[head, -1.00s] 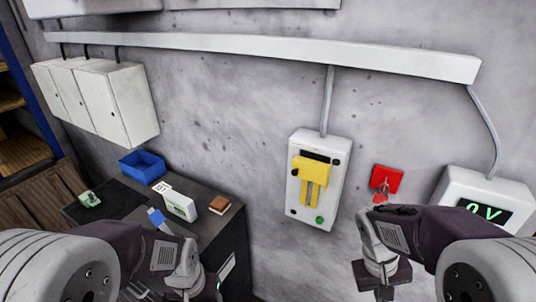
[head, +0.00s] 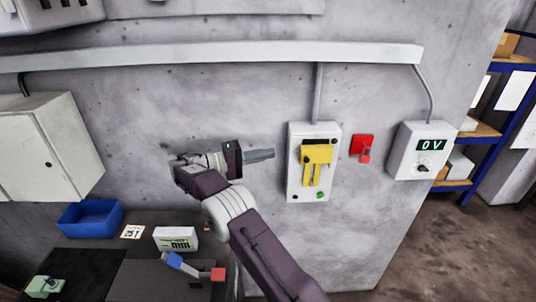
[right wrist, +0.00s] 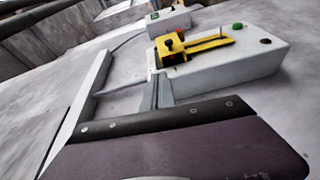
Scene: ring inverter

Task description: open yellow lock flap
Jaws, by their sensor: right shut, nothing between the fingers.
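The yellow lock flap (head: 317,155) sits on the front of a white wall box (head: 295,190), with a dark slot above it and two yellow strips hanging below. The flap also shows in the right wrist view (right wrist: 198,46), standing out from the box face. My right gripper (head: 273,154) is shut and empty, just left of the box, its fingers pointing right towards it. In the right wrist view the closed fingers (right wrist: 160,88) point at the box's near side; I cannot tell whether they touch it. My left gripper is not in view.
A red wall plate (head: 362,144) with a red part hanging on it is right of the box. A white display box (head: 404,150) reads 0 V further right. A desk with a blue bin (head: 90,219) and a small white meter (head: 175,238) stands lower left.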

